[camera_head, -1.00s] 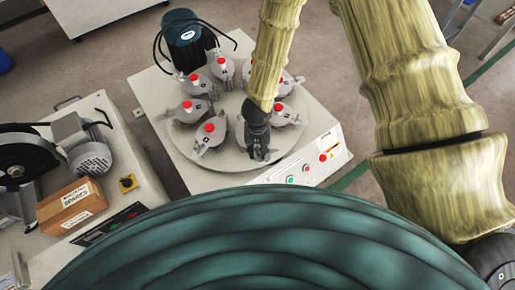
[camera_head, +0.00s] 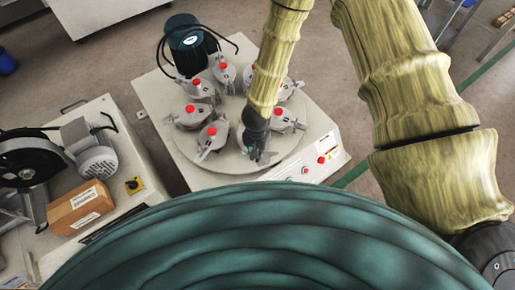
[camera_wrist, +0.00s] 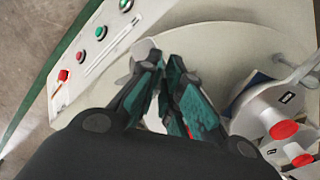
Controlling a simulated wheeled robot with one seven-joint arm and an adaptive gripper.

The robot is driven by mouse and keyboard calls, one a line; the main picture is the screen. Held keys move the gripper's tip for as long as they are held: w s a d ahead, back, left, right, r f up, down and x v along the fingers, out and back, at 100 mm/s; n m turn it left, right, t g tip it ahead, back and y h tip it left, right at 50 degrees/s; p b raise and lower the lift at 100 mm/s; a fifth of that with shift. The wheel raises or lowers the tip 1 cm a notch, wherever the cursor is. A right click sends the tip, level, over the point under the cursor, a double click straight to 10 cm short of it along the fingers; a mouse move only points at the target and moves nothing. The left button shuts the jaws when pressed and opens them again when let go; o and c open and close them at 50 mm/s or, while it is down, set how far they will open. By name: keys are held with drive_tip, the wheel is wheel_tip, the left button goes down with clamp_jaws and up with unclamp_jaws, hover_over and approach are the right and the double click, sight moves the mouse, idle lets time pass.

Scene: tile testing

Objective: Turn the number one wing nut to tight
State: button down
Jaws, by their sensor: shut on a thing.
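My gripper (camera_head: 258,150) reaches down to the front pot on the round turntable (camera_head: 220,165) of the tile testing machine. In the wrist view my gripper (camera_wrist: 172,75) has its dark green fingers close together, shut on the wing nut. The nut is mostly hidden between the fingers. A grey rounded piece (camera_wrist: 144,48) shows beside the fingertips. The front pot is largely covered by the gripper, with a bit of white and red showing between the fingers. I cannot read its number or tell how tight the nut is.
Several grey pots with red caps, such as the left front pot (camera_head: 212,136), ring the turntable close to my gripper. A dark motor (camera_head: 186,38) stands behind. Buttons, one red (camera_head: 321,160), line the machine's front. A cardboard box (camera_head: 80,207) sits on the left bench.

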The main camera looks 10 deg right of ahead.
drive_tip(key=m+p, duration=0.1)
drive_tip(key=m, duration=0.1)
drive_tip(key=m+p, duration=0.2)
drive_tip(key=shift+w+a+r+m, duration=0.15)
drive_tip(key=shift+m, duration=0.15)
drive_tip(key=shift+w+a+m+p, duration=0.15)
drive_tip(key=shift+m+p, duration=0.4)
drive_tip(key=shift+m, duration=0.7)
drive_tip(key=shift+w+d+m+p, duration=0.15)
drive_tip(key=shift+m+p, duration=0.4)
drive_tip(key=shift+m, duration=0.7)
drive_tip(key=shift+a, duration=0.1)
drive_tip(key=c, duration=1.6)
unclamp_jaws()
wheel_tip(320, 180, up, 12)
